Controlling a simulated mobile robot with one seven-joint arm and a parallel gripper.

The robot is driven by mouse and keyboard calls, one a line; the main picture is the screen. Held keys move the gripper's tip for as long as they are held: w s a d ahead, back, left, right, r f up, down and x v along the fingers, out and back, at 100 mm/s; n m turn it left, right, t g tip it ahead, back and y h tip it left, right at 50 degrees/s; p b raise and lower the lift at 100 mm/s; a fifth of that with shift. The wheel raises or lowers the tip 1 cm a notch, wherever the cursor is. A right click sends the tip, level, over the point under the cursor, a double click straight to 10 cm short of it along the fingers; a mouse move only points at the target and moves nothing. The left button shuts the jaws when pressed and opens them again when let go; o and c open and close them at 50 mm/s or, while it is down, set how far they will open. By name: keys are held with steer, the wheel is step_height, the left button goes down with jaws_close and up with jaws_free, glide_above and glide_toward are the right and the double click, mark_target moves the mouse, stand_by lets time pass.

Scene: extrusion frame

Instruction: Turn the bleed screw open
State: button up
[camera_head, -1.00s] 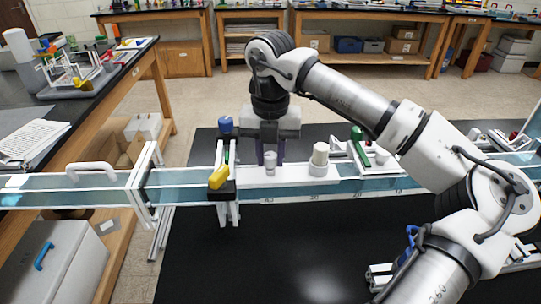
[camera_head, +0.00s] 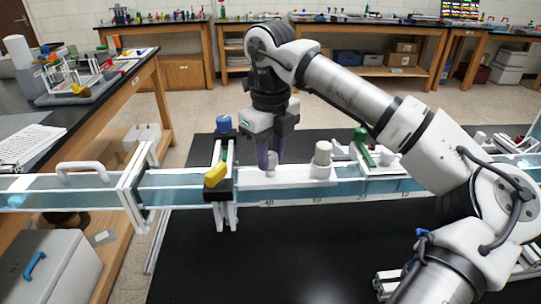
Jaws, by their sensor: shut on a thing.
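The bleed screw appears to be the small grey knob (camera_head: 271,161) on the white plate (camera_head: 295,175) along the top of the clear water channel. My gripper (camera_head: 269,154) reaches down from above with its dark purple fingers around this knob. The gripper is shut on it, and the jaws sit at an angle to the channel. The fingers hide part of the knob's sides and back. The knob's lower end is too small to make out.
A taller beige cylinder (camera_head: 322,155) stands on the plate just right of my gripper. A clamp with a yellow lever (camera_head: 216,174) and a blue knob (camera_head: 223,124) stand to the left. A green lever (camera_head: 365,153) is farther right.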

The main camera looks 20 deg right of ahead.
mark_target(271, 155)
steer(key=shift+n, duration=0.6)
steer(key=o, duration=1)
steer(key=shift+r, duration=0.1)
step_height(271, 155, up, 14)
steer(key=shift+f+b, duration=0.15)
steer(key=shift+b, duration=0.15)
steer(key=shift+f, duration=0.1)
